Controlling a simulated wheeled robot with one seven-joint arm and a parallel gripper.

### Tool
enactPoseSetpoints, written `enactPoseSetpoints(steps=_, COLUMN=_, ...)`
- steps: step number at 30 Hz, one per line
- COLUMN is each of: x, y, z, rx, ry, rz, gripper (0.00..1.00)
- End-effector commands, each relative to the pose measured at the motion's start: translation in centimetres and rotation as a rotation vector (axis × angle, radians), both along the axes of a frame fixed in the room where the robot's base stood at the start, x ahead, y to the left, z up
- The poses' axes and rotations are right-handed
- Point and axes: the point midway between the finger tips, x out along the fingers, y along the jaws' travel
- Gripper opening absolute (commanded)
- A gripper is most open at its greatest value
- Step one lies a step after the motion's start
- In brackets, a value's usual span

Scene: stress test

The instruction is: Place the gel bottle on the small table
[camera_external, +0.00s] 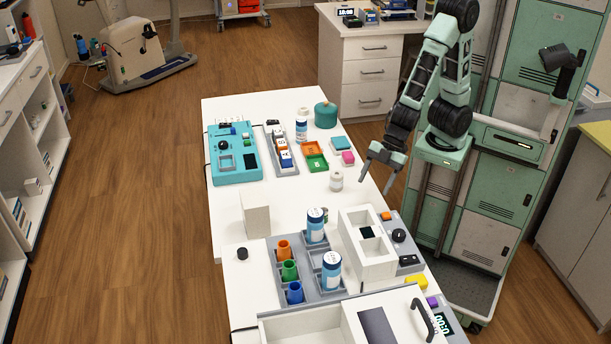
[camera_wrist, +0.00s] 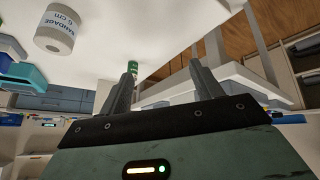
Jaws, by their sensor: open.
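No label legible as gel shows, so I cannot tell which bottle is the gel bottle. Blue-and-white bottles stand on the long white table (camera_external: 225,225): one at the back (camera_external: 302,125), one in the middle (camera_external: 316,225) and one in front (camera_external: 331,270), the latter two at a grey tray. My gripper (camera_external: 377,178) is open and empty above the table's right edge, right of a small white roll (camera_external: 336,181). In the wrist view, my gripper (camera_wrist: 162,70) has a small green item (camera_wrist: 133,67) beyond its left finger. I cannot identify the small table with certainty.
A bandage roll (camera_wrist: 57,30) shows in the wrist view. A white divided box (camera_external: 368,262) stands in front of my gripper. A teal device (camera_external: 230,165), a green pot (camera_external: 326,115) and colored cups (camera_external: 290,270) occupy the table. Floor (camera_external: 140,200) is clear on the left.

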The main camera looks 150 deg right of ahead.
Motion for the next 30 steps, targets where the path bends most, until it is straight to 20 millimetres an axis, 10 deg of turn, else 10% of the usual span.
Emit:
enactPoseSetpoints(steps=6, x=-3.3, y=-13.6, z=-0.1, rx=-0.037, ry=-0.171, rz=-0.211, gripper=0.65)
enactPoseSetpoints(steps=15, x=-15.2, y=-26.1, z=0.2, rx=-0.08, ry=-0.388, rz=-0.439, gripper=0.65)
enactPoseSetpoints(steps=24, x=-27.6, y=-29.4, z=0.8, rx=-0.095, ry=-0.566, rz=-0.595, gripper=0.65)
enactPoseSetpoints(steps=30, x=-30.0, y=-29.5, z=0.9, rx=-0.094, ry=-0.611, rz=-0.622, gripper=0.65)
